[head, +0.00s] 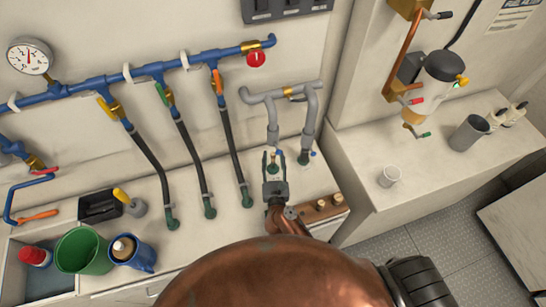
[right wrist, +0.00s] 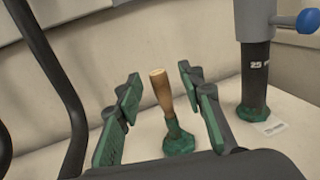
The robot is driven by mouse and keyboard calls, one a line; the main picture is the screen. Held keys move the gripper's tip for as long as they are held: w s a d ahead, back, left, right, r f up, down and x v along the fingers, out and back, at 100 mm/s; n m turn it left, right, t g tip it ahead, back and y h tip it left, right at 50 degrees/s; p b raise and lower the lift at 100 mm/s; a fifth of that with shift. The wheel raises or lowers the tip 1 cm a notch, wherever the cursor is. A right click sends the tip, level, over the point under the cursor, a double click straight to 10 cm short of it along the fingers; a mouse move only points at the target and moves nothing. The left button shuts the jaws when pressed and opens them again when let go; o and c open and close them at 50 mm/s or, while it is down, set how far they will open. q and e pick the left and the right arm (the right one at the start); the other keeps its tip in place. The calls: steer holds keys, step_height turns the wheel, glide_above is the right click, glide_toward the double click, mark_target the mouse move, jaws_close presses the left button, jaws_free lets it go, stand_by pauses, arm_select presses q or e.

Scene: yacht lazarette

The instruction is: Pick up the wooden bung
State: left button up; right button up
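In the right wrist view the wooden bung (right wrist: 160,90) is a tan, tapered peg with a pale top. It stands nearly upright in a green base fitting (right wrist: 178,138) on the pale surface. My right gripper (right wrist: 157,92) is open, with one green-padded finger on each side of the bung and clear gaps between. In the head view my right gripper (head: 274,160) points at the ledge by the grey pipes, and the bung between its fingers is too small to make out well. My left gripper is not in view.
Grey pipes (head: 310,115) rise just behind the gripper; one stands close to the right in the wrist view (right wrist: 255,75). Black hoses (head: 230,150) run down at left. A rack of wooden pegs (head: 320,204) lies right of the gripper. A green bucket (head: 82,250) stands at lower left.

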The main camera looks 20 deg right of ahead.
steer(key=shift+w, duration=0.1)
steer(key=c, duration=0.8)
steer(key=shift+c, duration=0.3)
steer(key=shift+r, duration=0.25)
arm_select(q)
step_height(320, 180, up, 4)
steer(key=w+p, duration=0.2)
steer(key=p, duration=0.2)
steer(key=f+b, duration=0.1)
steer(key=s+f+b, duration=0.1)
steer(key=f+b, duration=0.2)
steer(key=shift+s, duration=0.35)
arm_select(e)
steer(key=r+v, duration=0.3)
steer(key=v, duration=1.5)
